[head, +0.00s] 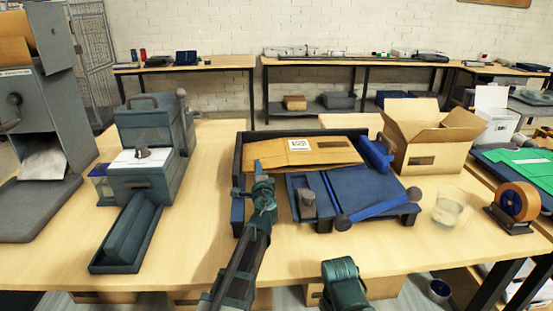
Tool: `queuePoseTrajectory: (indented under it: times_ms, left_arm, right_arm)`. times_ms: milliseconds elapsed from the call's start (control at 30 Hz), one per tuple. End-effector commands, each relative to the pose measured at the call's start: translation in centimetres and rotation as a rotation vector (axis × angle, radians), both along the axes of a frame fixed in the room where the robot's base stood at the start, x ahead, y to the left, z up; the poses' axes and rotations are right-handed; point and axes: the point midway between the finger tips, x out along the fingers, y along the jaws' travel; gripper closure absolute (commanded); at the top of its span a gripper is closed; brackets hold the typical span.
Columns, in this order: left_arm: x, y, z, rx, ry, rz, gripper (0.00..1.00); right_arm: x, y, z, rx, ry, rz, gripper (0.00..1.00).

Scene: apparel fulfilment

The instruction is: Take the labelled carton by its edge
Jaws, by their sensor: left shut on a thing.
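The labelled carton (330,155) is a flat brown cardboard piece with a white printed label (300,145). It lies at the back of a dark tray (238,160), against its raised rim. My left gripper (260,172) reaches up to the carton's near left edge and is shut on it. The fingertips are small and partly hidden against the board. Only a dark green part of my right arm shows at the bottom edge; its gripper is not in view.
A blue board with a bar (375,206) and a dark cylinder (307,203) sit just right of the gripper. An open box (432,135), clear cup (449,208) and tape dispenser (515,205) stand right. A grey machine (145,165) stands left. The front table is mostly clear.

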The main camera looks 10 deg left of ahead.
Motion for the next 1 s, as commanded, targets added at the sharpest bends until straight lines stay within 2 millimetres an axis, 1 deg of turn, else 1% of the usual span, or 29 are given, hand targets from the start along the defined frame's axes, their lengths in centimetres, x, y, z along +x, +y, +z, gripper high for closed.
queuePoseTrajectory:
  times_ms: [133, 267, 467, 633, 667, 700, 1000]
  left_arm:
    - [0.0, 0.0, 0.0, 0.000, 0.000, 0.000, 1.00]
    - [0.0, 0.0, 0.5, 0.000, 0.000, 0.000, 1.00]
    - [0.0, 0.0, 2.3, 0.000, 0.000, 0.000, 1.00]
    - [0.0, 0.0, 4.5, 0.000, 0.000, 0.000, 1.00]
    - [-1.2, -0.5, 3.9, 0.000, 0.000, -0.002, 1.00]
    - [-2.1, -0.9, 3.8, 0.000, 0.000, -0.003, 1.00]
    - [-8.2, -4.0, 4.4, 0.000, 0.000, -0.004, 1.00]
  right_arm:
    - [0.0, 0.0, 0.0, 0.000, 0.000, 0.000, 1.00]
    - [0.0, 0.0, 0.5, 0.000, 0.000, 0.000, 1.00]
    - [0.0, 0.0, 2.3, 0.000, 0.000, 0.000, 1.00]
    - [0.0, 0.0, 4.5, 0.000, 0.000, 0.000, 1.00]
    - [0.0, 0.0, 3.9, 0.000, 0.000, 0.000, 1.00]
    - [0.0, 0.0, 3.8, 0.000, 0.000, 0.000, 1.00]
    - [0.0, 0.0, 4.4, 0.000, 0.000, 0.000, 1.00]
